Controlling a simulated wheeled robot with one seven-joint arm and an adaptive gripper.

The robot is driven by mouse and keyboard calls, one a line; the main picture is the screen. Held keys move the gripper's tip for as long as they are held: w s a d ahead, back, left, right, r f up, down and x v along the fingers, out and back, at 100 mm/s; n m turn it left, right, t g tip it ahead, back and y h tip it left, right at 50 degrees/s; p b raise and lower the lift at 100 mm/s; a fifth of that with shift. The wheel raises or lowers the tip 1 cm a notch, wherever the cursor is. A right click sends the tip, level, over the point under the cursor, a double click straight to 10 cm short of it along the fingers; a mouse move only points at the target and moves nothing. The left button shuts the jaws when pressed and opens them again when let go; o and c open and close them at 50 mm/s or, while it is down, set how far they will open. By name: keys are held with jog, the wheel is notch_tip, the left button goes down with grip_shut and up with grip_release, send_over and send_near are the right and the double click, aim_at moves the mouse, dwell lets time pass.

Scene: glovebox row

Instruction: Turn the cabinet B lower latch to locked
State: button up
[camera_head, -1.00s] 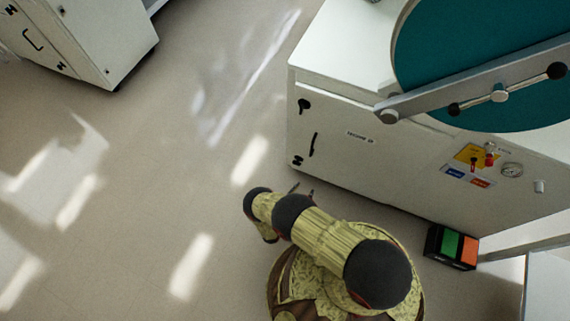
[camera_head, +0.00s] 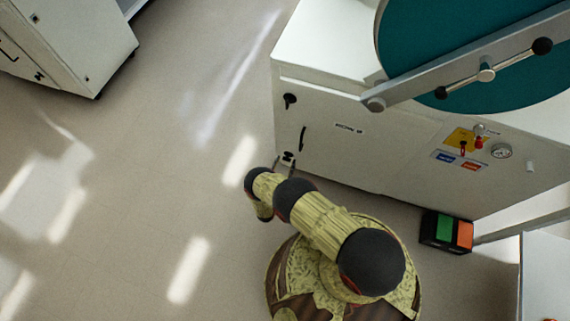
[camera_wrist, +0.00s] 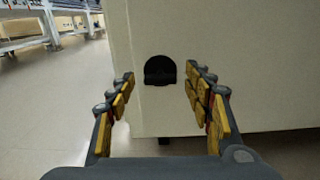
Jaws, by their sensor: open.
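The white cabinet (camera_head: 400,160) stands to the right in the head view, its label too small to read. Its lower latch (camera_head: 288,156) is a small black fitting low on the front's left edge, partly hard to make out near my gripper. In the wrist view a black rounded latch (camera_wrist: 160,70) sits on the pale panel, between and beyond my fingertips. My gripper (camera_wrist: 160,78) is open and empty, with one finger on each side of the latch's outline. In the head view my gripper (camera_head: 284,167) is close to the cabinet's lower left corner. Contact cannot be told.
An upper black latch (camera_head: 290,100) and a dark handle (camera_head: 303,138) are on the same front. A large teal round door (camera_head: 480,60) with a grey bar is above. A box with green and orange faces (camera_head: 447,231) stands on the floor. Open floor (camera_head: 130,190) lies left.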

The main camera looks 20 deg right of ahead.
jog(key=shift+w, duration=0.1)
jog(key=shift+c, duration=1)
jog(key=c, duration=1)
jog(key=shift+o, duration=0.2)
jog(key=shift+d+m, duration=0.1)
jog(key=shift+m, duration=0.2)
jog(key=shift+d+f+m, duration=0.1)
jog(key=shift+m, duration=4.2)
jog(key=shift+d+f+m, duration=0.1)
jog(key=shift+m, duration=4.2)
